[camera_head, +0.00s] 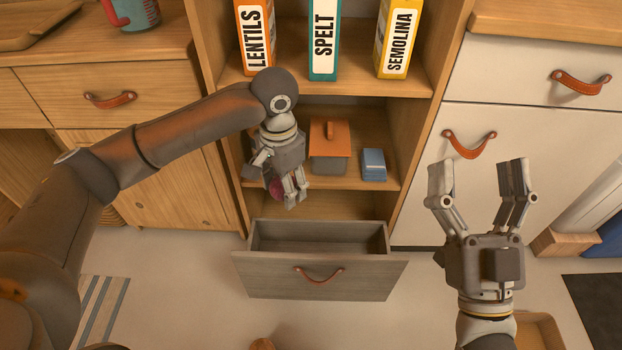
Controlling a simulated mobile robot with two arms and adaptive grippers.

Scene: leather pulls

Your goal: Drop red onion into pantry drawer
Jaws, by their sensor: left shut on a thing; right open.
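The red onion (276,188) shows as a dark purple-red patch between the fingers of my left gripper (287,194), which is shut on it. The gripper hides most of the onion. It is in front of the shelves, above the back left part of the pantry drawer. The pantry drawer (318,277) is grey wood with a leather pull and is pulled open at the bottom of the shelf unit. The visible inside of the drawer looks empty. My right gripper (482,187) is open and empty, to the right of the drawer, in front of the white cabinet.
A grey box with an orange lid (329,145) and a blue box (373,164) stand on the shelf behind my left gripper. Lentils (255,40), spelt (323,40) and semolina (398,40) boxes stand on the shelf above. A white cabinet (420,190) stands right; a wooden cabinet (160,180) stands left.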

